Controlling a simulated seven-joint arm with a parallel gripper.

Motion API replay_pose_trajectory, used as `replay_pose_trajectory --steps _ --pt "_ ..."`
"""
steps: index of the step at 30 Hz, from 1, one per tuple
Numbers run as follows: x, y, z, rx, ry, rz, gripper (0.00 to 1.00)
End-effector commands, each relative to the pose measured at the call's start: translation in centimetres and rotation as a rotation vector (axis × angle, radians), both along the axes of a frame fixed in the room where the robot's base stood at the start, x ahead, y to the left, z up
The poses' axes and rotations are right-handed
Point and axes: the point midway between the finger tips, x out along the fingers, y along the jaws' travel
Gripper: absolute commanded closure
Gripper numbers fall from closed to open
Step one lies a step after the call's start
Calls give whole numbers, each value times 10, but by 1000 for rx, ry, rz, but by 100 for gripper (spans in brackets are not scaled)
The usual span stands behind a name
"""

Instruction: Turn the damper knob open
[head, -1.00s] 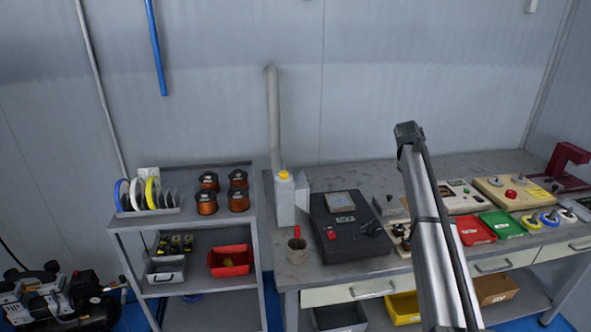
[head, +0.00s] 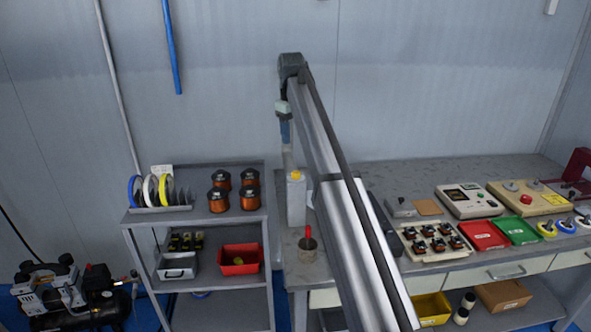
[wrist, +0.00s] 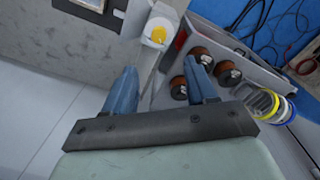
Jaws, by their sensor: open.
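I cannot make out a damper knob in either view.
A grey shelf cart (head: 190,215) with copper spools (head: 220,200) and tape rolls stands left of the bench (head: 390,175). A cup with a red-handled tool (head: 308,245) is at the bench's left end. My arm hides the dark machine. Trays and control boxes fill the right.

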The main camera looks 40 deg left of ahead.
Motion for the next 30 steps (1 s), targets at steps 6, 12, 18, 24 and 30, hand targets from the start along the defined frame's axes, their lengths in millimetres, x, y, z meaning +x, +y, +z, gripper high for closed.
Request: replay_pose_trajectory --steps 6,12,18,24,30 --pt "1 -2 -35 -1 0 -1 44" --pt "3 -3 -70 -1 0 -1 44" --pt "4 -2 -102 -1 -1 -1 44" --pt "6 -2 -122 0 -1 -1 44" --pt "6 -2 -129 1 -2 -1 44"
